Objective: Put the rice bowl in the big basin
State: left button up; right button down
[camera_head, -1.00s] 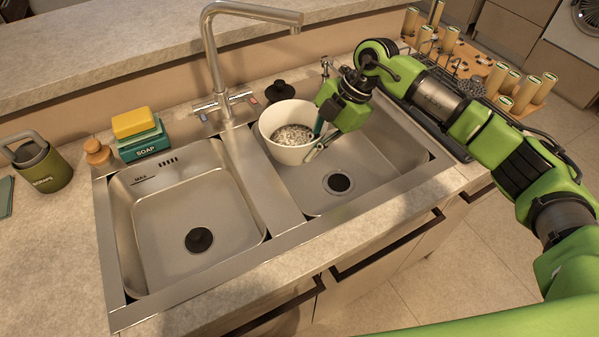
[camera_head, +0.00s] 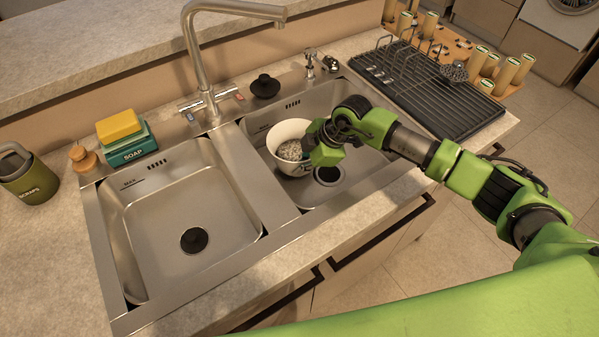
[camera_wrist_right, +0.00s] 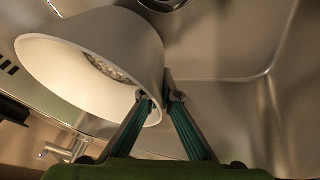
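The rice bowl (camera_head: 287,133), white with grainy pale contents, is inside the right sink basin (camera_head: 357,98), left of its drain. Whether it touches the basin floor I cannot tell. My right gripper (camera_head: 309,150) is at the bowl's right side. In the right wrist view, the bowl (camera_wrist_right: 110,40) looks tilted, and its wall lies between the two fingertips of the right gripper (camera_wrist_right: 160,98), which pinch it near the rim. The left basin (camera_head: 188,195) is empty, with a dark drain. My left gripper is not in view.
A faucet (camera_head: 199,65) rises behind the divider between the basins. Soap and sponge (camera_head: 122,135) and a green scraps container (camera_head: 22,175) stand at the left. A black drying rack (camera_head: 440,95) lies right of the sink. The front counter strip is clear.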

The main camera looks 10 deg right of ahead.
notch_tip(320, 180, down, 3)
jog(key=shift+r, duration=0.1)
jog(key=c, duration=2.3)
grip_release()
jog(key=b+v, duration=0.1)
jog(key=v, duration=1.1)
jog(key=shift+s, duration=0.1)
